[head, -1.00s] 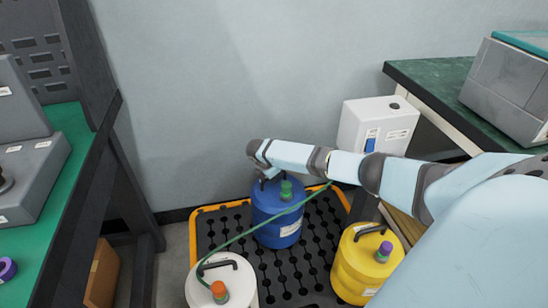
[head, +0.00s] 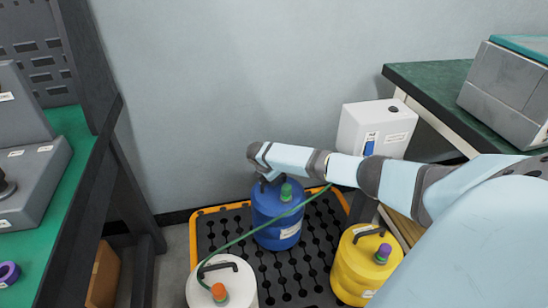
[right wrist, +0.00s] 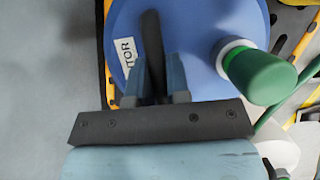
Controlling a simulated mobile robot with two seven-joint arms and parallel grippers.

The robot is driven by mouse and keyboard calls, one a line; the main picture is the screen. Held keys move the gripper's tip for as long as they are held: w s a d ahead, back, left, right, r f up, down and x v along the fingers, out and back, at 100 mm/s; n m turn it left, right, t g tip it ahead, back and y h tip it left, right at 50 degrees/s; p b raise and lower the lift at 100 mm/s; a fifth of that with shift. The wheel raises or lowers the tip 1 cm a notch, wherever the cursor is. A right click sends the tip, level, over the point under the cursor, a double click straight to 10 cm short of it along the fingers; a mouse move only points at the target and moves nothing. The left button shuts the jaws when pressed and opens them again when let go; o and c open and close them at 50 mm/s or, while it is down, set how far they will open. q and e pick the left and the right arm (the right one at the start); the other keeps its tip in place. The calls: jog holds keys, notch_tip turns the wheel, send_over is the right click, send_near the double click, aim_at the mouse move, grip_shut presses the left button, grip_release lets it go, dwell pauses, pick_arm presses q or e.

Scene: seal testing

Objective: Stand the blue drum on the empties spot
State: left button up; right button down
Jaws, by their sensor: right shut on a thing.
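The blue drum (head: 266,208) stands upright at the back of the black grated pallet (head: 312,236) with a yellow rim. It has a dark carry handle, a green cap and a white label. My right gripper (head: 268,178) reaches down over its top. In the right wrist view the fingers of my right gripper (right wrist: 161,80) are shut on the handle (right wrist: 152,40), with the green cap (right wrist: 258,74) to the right. I cannot make out a marked empties spot. My left gripper is out of view.
A white drum (head: 222,289) with an orange cap and a yellow drum (head: 366,266) with a purple cap are nearer. A green hose (head: 240,239) crosses in front of the blue drum. Benches flank the pallet; a white box (head: 376,128) stands right.

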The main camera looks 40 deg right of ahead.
dwell(0.3)
jog(key=shift+f, duration=0.6)
jog(key=shift+f+b, duration=0.3)
jog(key=shift+f, duration=0.2)
jog(key=c, duration=1)
grip_release()
jog(key=shift+f, duration=0.1)
